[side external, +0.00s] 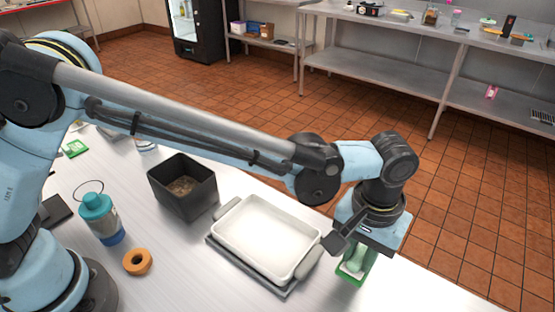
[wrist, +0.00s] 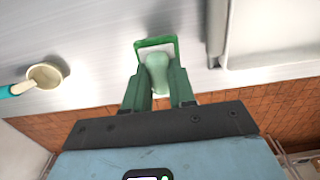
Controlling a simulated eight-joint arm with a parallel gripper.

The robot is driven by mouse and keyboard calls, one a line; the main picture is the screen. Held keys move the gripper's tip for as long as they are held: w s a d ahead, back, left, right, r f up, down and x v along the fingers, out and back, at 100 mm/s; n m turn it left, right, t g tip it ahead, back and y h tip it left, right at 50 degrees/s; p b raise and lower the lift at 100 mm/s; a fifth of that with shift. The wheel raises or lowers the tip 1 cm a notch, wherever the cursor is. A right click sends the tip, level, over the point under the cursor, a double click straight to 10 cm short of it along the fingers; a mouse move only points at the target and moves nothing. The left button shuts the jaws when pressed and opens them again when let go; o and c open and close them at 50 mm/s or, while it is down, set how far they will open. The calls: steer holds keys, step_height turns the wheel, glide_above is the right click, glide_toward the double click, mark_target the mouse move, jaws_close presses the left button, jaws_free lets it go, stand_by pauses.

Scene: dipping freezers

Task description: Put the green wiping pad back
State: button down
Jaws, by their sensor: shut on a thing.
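My gripper (side external: 357,250) is at the right end of the table, to the right of the white tray, pointing down. Its fingers (wrist: 159,84) are shut on the pale green, rounded grip of the green wiping pad (side external: 352,272). In the wrist view, the pad (wrist: 157,42) shows a bright green edge around a pale middle beyond the fingertips. I cannot tell whether its underside touches the table. A small green and white square (side external: 75,148) lies at the far left of the table; I cannot tell what it is.
The white tray (side external: 268,238) sits on a grey base close to my gripper. A dark bin (side external: 183,188), a teal-capped bottle (side external: 101,220) and an orange ring (side external: 137,262) stand farther left. A cream cup with a teal handle (wrist: 46,75) shows in the wrist view. The table edge is near.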

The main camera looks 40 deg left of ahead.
steer(key=shift+f, duration=1.6)
steer(key=shift+f, duration=0.4)
steer(key=c, duration=0.9)
jaws_free()
steer(key=shift+o, duration=0.2)
steer(key=shift+r, duration=0.1)
steer(key=shift+r, duration=1.4)
steer(key=shift+r, duration=2)
